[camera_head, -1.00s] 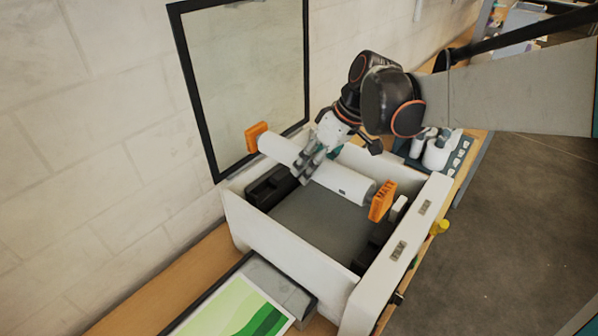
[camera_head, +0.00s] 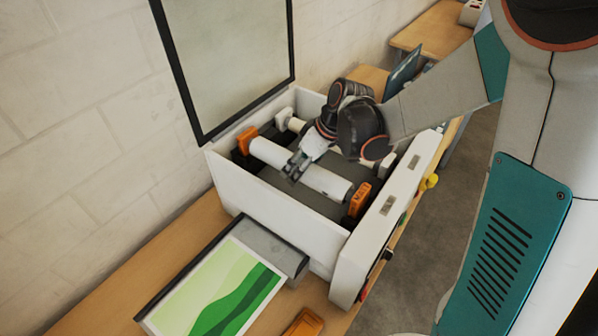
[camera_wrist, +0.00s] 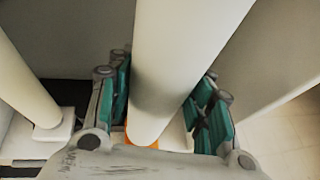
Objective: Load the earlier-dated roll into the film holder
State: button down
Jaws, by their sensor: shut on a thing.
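My gripper (camera_head: 296,165) is shut on a white film roll (camera_head: 325,183) with orange end pieces, gripping it near its middle. The right orange end piece (camera_head: 359,198) carries lettering that reads like "MATT"; no date is legible. The roll lies inside the open white laminator (camera_head: 242,190), level with its walls, near the front; whether its ends rest in holders cannot be told. In the wrist view the held roll (camera_wrist: 185,60) runs between the teal finger pads. A second white roll (camera_head: 372,160) lies further back in the machine, partly behind my arm, and shows at the left of the wrist view (camera_wrist: 25,80).
The raised lid (camera_head: 225,50) stands against the wall. A green printed sheet (camera_head: 215,295) lies on the tray in front. An orange object (camera_head: 303,323) lies on the table at the bottom. A yellow knob (camera_head: 431,181) sticks out at the machine's right side.

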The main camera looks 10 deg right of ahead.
jog(key=shift+f, duration=0.8)
jog(key=shift+f+b, duration=0.35)
jog(key=shift+b, duration=0.1)
jog(key=c, duration=0.8)
grip_release()
